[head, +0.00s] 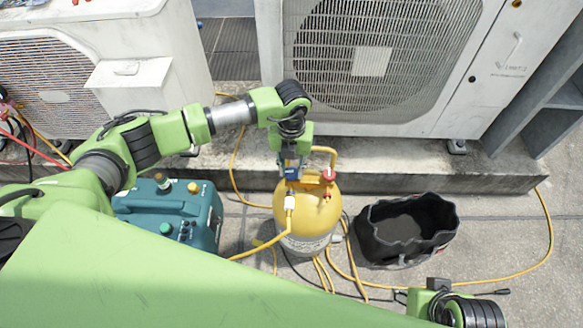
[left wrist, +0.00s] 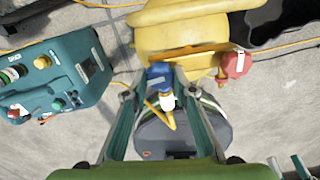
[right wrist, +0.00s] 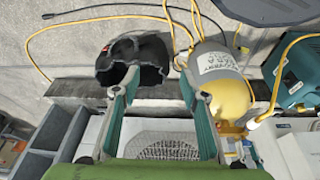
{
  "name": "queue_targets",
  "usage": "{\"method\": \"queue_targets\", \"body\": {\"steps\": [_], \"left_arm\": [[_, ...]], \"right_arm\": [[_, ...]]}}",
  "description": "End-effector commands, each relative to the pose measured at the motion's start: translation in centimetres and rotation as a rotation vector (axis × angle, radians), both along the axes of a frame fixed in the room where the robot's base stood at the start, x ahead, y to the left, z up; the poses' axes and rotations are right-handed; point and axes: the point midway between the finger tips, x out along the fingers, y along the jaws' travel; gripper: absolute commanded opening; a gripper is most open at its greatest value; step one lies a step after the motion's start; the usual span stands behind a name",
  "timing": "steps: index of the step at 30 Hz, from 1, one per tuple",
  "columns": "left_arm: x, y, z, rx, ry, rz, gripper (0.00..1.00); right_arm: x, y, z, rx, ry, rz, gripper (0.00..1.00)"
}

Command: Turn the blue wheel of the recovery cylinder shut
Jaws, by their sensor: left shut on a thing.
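The yellow recovery cylinder (head: 308,215) stands upright on the concrete, with its valves on top. Its blue wheel (head: 292,174) is at the left of the valve top, and a red wheel (head: 328,175) is at the right. My left gripper (head: 291,163) reaches down from above and is shut on the blue wheel, which shows between the fingertips in the left wrist view (left wrist: 159,74). The fingers partly hide the wheel in the head view. My right gripper (right wrist: 158,80) is open and empty in the right wrist view, with its fingers well apart.
A teal machine (head: 178,215) stands left of the cylinder, and a black open bag (head: 370,250) stands to its right. Yellow hoses (head: 480,279) lie around the cylinder. A condenser unit (head: 400,110) on a concrete ledge (head: 440,183) stands close behind.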

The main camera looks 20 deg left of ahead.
Motion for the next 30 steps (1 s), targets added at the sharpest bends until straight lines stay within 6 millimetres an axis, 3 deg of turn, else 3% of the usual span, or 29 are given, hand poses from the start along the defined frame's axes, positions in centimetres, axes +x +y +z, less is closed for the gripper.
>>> {"method": "queue_targets", "body": {"steps": [8, 28, 30], "left_arm": [[0.1, 0.0, 0.0, 0.0, -0.003, -0.263, 0.04], [0.1, 0.0, -0.1, 0.001, -0.003, -0.899, 0.04], [0.1, 0.0, -0.1, 0.001, -0.004, -0.966, 0.04]], "right_arm": [[-1.1, 0.0, 0.9, 0.002, 0.005, -0.001, 0.4], [-0.8, -0.2, -1.3, -0.001, 0.005, -0.003, 0.4], [0.9, 0.2, -0.9, 0.009, -0.06, 0.003, 0.4]]}}
